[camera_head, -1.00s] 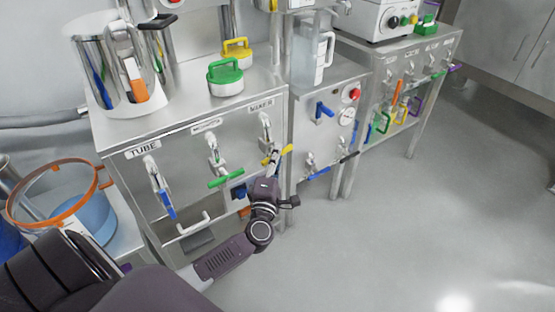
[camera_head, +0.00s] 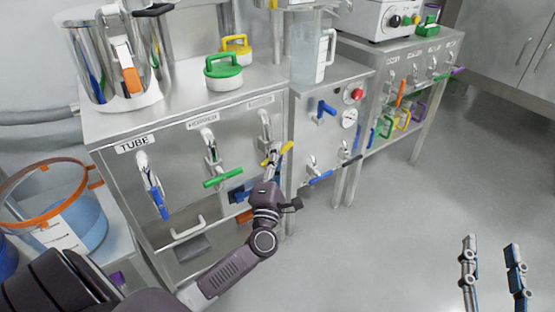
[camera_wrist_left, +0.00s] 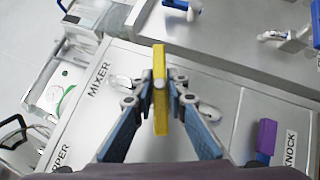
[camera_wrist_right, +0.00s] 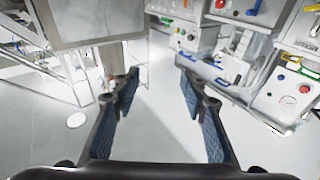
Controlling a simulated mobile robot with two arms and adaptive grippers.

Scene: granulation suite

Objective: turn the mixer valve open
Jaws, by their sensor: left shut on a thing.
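The mixer valve has a yellow lever handle (camera_head: 279,154) on the front panel of the steel cabinet. It also shows in the left wrist view (camera_wrist_left: 160,92), with the MIXER label (camera_wrist_left: 99,78) beside it. My left gripper (camera_head: 271,176) is shut on the yellow handle, with a finger on each side of it in the left wrist view (camera_wrist_left: 160,104). In the head view the handle is tilted, its right end higher, and my gripper hides part of it. My right gripper (camera_head: 494,268) is open and empty over the floor at the lower right; its fingers also show in the right wrist view (camera_wrist_right: 160,88).
A green-handled valve (camera_head: 222,178) and a blue-handled TUBE valve (camera_head: 160,204) sit left on the same panel. A blue lever (camera_head: 320,175) is on the neighbouring cabinet to the right. A clear tub with an orange rim (camera_head: 90,228) stands at left. The floor (camera_head: 400,240) is clear.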

